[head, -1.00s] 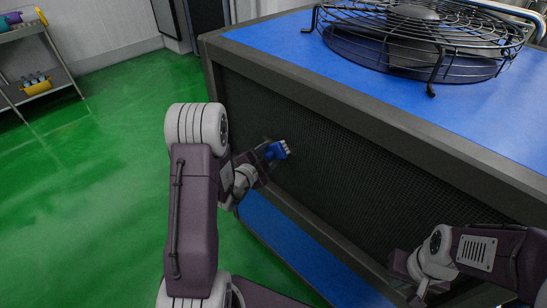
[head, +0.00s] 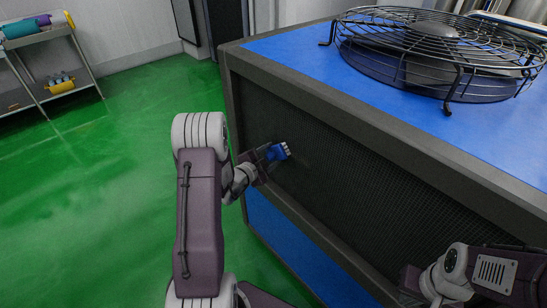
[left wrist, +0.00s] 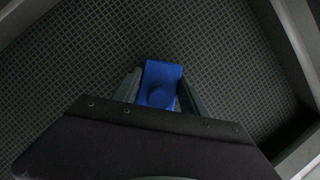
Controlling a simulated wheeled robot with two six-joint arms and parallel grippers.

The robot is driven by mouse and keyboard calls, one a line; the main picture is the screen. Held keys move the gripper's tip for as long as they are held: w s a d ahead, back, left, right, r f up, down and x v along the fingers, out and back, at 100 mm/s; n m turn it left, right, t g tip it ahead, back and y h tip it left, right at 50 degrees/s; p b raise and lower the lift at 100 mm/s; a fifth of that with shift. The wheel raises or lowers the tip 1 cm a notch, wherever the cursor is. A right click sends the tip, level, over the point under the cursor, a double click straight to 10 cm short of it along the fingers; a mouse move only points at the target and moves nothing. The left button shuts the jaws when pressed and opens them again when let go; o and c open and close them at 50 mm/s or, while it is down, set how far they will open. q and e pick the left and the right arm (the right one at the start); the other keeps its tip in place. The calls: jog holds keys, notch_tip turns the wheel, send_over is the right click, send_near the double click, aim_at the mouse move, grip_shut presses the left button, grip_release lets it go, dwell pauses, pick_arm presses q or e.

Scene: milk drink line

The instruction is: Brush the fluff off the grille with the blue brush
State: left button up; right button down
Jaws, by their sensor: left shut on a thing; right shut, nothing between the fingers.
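The blue brush (head: 277,152) is in my left gripper (head: 264,155), in front of the dark mesh grille (head: 345,195) on the cabinet's side. Its pale bristle end points right. In the left wrist view the blue brush (left wrist: 161,82) sits between the two fingers, with the grille (left wrist: 75,60) filling the background. I cannot tell whether the bristles touch the mesh. I cannot make out any fluff; my left arm and gripper hide part of the grille. My right gripper (head: 410,284) is shut and empty, low at the right by the cabinet.
The grille sits in a raised grey frame (head: 236,115). A round wire fan guard (head: 440,45) lies on the cabinet's blue top (head: 300,44). A shelf rack (head: 84,75) stands at the far left. The green floor (head: 110,190) on the left is clear.

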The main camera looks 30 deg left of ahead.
aim_at(281, 157)
pick_arm(q)
jog(key=shift+w+a, duration=0.25)
jog(key=shift+a, duration=0.3)
jog(key=shift+w+a, duration=0.2)
jog(key=shift+a, duration=0.3)
jog(key=shift+w+a+p, duration=0.3)
jog(key=shift+w+a, duration=0.05)
jog(key=shift+a, duration=0.45)
jog(key=shift+w+a+p, duration=0.25)
jog(key=shift+w+a, duration=0.1)
jog(key=shift+a, duration=0.4)
jog(key=shift+r+p, duration=1)
jog(key=shift+r, duration=0.1)
jog(key=shift+s+d+f, duration=0.1)
